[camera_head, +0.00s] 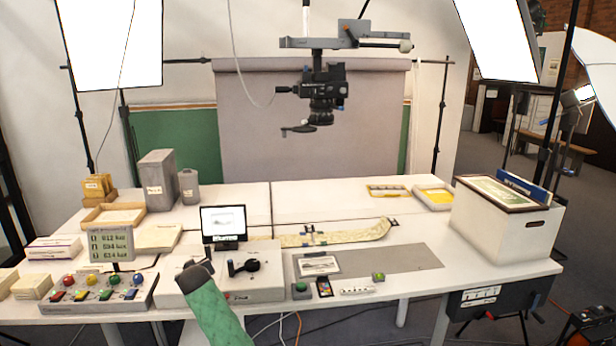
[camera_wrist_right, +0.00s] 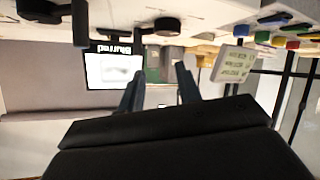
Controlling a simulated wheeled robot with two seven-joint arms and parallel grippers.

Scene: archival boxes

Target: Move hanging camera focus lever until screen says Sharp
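The hanging camera (camera_head: 322,88) is a black body with its lens pointing down, above the back of the table. A dark lever-like arm (camera_head: 298,129) sticks out to the left below its lens. The small screen (camera_head: 222,220) shows a pale picture over a black band with a word that looks like "Blurred". The screen also shows upside down in the right wrist view (camera_wrist_right: 114,70). My right gripper (camera_head: 194,270), on a green-sleeved arm, is low in front of the screen, far below the camera. Its fingers are apart and empty in the right wrist view (camera_wrist_right: 159,76). My left gripper is out of view.
A white control box (camera_head: 262,290) with a black lever stands below the screen. A button panel (camera_head: 98,292) and light meter (camera_head: 110,243) are to the left. A white box (camera_head: 505,232) stands at right. Softboxes (camera_head: 110,40) flank the table. The air below the camera is clear.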

